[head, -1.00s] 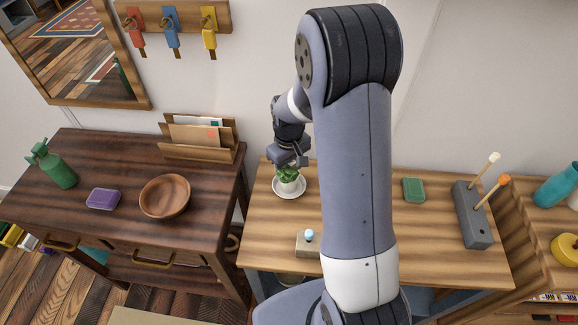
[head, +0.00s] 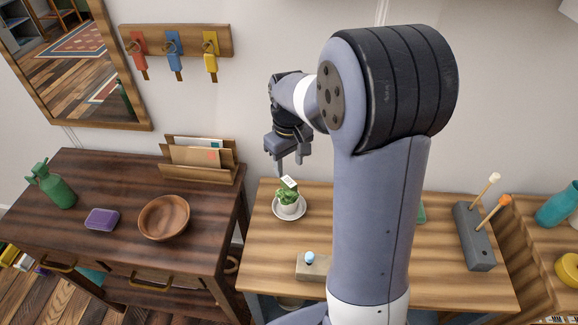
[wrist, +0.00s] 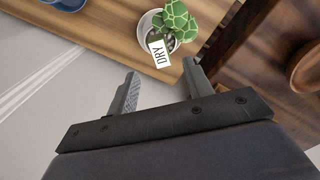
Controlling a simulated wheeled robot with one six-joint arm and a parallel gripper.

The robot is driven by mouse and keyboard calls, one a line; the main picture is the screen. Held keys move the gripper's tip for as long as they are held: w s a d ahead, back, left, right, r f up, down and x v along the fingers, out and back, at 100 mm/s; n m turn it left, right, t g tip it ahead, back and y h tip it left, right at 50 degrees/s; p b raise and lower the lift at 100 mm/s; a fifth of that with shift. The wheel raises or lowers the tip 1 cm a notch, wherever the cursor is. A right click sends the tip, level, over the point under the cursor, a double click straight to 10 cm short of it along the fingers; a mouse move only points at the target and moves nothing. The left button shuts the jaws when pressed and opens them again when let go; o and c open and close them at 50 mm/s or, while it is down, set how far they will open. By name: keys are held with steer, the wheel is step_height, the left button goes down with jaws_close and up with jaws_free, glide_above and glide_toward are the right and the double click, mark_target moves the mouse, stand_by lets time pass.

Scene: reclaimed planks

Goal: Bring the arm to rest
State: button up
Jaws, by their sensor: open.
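My gripper (head: 290,166) is in the air above and behind the potted plant, near the wall. In the wrist view my gripper (wrist: 160,82) has its two fingers apart with nothing between them. The green plant (head: 288,196) is in a white pot on a white saucer on the lighter wooden table. It also shows in the wrist view (wrist: 178,20), with a white tag (wrist: 158,48) reading "DRY". The fingers are clear of the plant. My arm hides part of the table in the head view.
A block with a pale blue knob (head: 310,258) sits at the table's front. A grey block with two sticks (head: 474,236) stands at right.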

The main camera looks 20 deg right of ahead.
mark_target(289, 182)
step_height(289, 182, down, 10)
steer(key=shift+f+p, duration=0.25)
steer(key=shift+p, duration=0.05)
steer(key=shift+r, duration=0.4)
steer(key=shift+f, duration=0.15)
stand_by(0.4)
